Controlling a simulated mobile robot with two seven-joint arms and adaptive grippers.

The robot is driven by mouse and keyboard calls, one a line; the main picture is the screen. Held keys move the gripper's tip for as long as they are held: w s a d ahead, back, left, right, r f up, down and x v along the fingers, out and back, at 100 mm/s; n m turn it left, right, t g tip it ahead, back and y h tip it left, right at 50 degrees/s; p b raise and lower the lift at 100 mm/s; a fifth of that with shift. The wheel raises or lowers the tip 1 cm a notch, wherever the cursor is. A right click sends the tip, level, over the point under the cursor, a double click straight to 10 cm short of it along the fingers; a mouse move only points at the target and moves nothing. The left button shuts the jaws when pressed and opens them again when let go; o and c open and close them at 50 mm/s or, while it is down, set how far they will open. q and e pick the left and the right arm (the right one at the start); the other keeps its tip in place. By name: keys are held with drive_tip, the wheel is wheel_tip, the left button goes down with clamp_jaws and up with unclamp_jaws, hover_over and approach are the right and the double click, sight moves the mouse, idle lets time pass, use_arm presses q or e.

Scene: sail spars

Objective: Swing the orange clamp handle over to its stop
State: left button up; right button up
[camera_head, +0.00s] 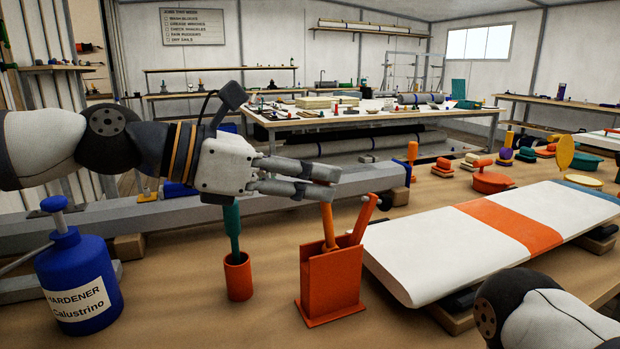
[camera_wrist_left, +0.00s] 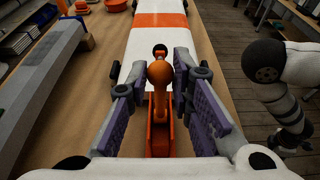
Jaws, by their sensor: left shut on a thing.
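An orange clamp body (camera_head: 331,283) stands on a flat base on the bench. Its upright orange handle (camera_head: 328,228) rises from the open top and shows in the wrist view (camera_wrist_left: 159,78). A second slanted orange post (camera_head: 361,222) with a grey pin stands at its right side, apart from the handle at the top. My left gripper (camera_head: 333,181) reaches in from the left and is shut on the handle's upper end. Its fingers hide part of that end in the head view. My right arm shows at the lower right, with its gripper out of view.
A white board with an orange band (camera_head: 511,228) lies close on the right. An orange cup (camera_head: 238,276) with a green-handled tool and a blue hardener bottle (camera_head: 76,279) stand on the left. A grey beam (camera_head: 170,215) runs behind. Bare bench lies in front.

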use_arm(q)
drive_tip(key=shift+r, duration=0.25)
drive_tip(key=a, duration=0.1)
drive_tip(key=a+f, duration=0.1)
drive_tip(key=s+a+p, duration=0.1)
drive_tip(key=shift+a+f, duration=0.1)
drive_tip(key=shift+f, duration=0.05)
use_arm(e)
drive_tip(key=shift+w+r, duration=0.65)
drive_tip(key=shift+w, duration=0.05)
use_arm(q)
drive_tip(key=a+f, duration=0.1)
drive_tip(key=s+a+f, duration=0.1)
drive_tip(key=shift+a+f+p, duration=0.1)
drive_tip(key=shift+a+p, duration=0.25)
drive_tip(key=shift+a, duration=0.05)
use_arm(e)
drive_tip(key=shift+w+r+t, duration=0.4)
drive_tip(key=shift+w, duration=0.05)
